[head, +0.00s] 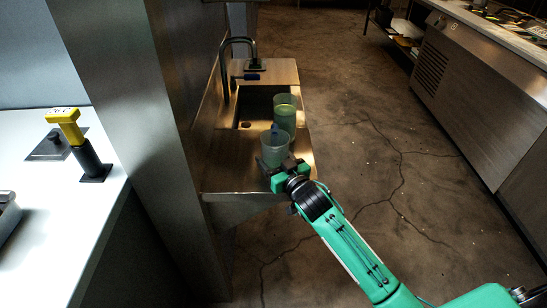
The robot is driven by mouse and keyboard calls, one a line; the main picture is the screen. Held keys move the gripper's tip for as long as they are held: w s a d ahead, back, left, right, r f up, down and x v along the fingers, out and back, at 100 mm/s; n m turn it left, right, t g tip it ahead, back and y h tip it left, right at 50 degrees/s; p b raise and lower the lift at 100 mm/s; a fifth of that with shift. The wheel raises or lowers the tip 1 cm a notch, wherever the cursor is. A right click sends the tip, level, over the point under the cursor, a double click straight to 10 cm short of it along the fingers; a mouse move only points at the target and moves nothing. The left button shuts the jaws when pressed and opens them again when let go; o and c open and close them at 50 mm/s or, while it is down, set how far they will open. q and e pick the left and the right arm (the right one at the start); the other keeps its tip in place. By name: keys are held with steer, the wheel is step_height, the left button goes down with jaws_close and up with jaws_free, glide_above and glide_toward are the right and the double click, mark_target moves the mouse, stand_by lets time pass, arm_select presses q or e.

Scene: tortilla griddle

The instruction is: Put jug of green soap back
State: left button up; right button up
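Two translucent green jugs are at the metal sink in the head view. The nearer jug (274,152) is over the sink's front ledge and looks upright. The farther jug (286,112) is just behind it, at the right side of the basin, and is partly covered by it. I cannot tell for sure which one is the jug of green soap. My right gripper (284,169) is at the near right side of the nearer jug, touching or almost touching it. Its fingertips are partly hidden, so its grip is unclear. My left gripper is not in view.
The metal sink (230,172) has a dark tap (238,42) at its back left. A metal pillar stands left of it. A white counter (40,215) with a yellow-topped tool (65,115) is at far left. Open concrete floor (330,60) lies right, before a steel cabinet (470,95).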

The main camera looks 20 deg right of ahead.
steer(key=o, duration=0.4)
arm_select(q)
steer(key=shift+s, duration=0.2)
arm_select(e)
steer(key=shift+o, duration=0.2)
steer(key=shift+s+r, duration=0.1)
steer(key=shift+s, duration=0.05)
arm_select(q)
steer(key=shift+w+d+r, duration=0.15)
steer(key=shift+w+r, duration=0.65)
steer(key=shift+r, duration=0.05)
arm_select(e)
steer(key=v, duration=1.1)
steer(key=shift+s, duration=0.3)
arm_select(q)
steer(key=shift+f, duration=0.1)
arm_select(e)
steer(key=shift+d, duration=0.1)
